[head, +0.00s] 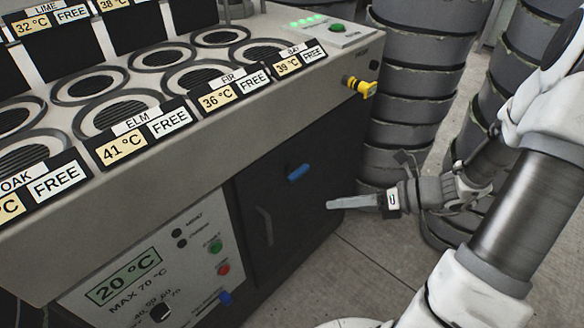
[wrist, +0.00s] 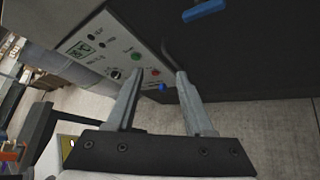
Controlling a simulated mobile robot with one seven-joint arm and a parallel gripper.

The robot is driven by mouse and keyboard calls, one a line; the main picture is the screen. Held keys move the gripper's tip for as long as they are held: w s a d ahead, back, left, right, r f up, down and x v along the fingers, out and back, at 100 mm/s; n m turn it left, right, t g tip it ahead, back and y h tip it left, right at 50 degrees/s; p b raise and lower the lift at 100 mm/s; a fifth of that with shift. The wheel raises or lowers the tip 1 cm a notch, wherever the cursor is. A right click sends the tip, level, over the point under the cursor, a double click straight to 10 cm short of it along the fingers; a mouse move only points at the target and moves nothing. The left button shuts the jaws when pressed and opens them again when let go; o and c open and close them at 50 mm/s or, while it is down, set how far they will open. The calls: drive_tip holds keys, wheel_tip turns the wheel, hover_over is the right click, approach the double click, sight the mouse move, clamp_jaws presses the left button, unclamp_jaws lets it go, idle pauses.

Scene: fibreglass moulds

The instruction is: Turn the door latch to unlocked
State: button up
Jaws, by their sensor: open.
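The door latch (head: 298,172) is a small blue bar near the top of the dark cabinet door (head: 300,212). It lies roughly level, and I see no lock markings beside it. In the wrist view the blue latch (wrist: 204,10) shows at the top edge, beyond and right of the fingertips. My gripper (head: 332,205) is in front of the door, lower and to the right of the latch, and apart from it. In the wrist view my gripper (wrist: 158,74) has its two fingers spread with nothing between them.
A curved door handle (head: 265,226) is left of the latch. Left of the door is a control panel (head: 150,275) with buttons and a blue knob (head: 225,297). A yellow fitting (head: 366,88) juts from the upper corner. Stacked dark drums (head: 410,95) stand close behind my arm.

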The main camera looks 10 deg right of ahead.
sight(301, 175)
drive_tip(key=w+d+f+m+t+b, duration=0.1)
drive_tip(key=d+f+m+t+b, duration=0.3)
drive_tip(key=m+t, duration=0.8)
drive_tip(key=w+a+m+g+b, duration=0.1)
drive_tip(key=w+a, duration=0.2)
drive_tip(key=w, duration=0.1)
drive_tip(key=w+a+m+g+b, duration=0.1)
drive_tip(key=w+a, duration=0.3)
drive_tip(key=w, duration=0.1)
drive_tip(key=w+a+g+b, duration=0.1)
drive_tip(key=w+a, duration=0.3)
drive_tip(key=w, duration=0.1)
drive_tip(key=shift+f+m+h, duration=0.35)
drive_tip(key=shift+m+h, duration=0.05)
clamp_jaws()
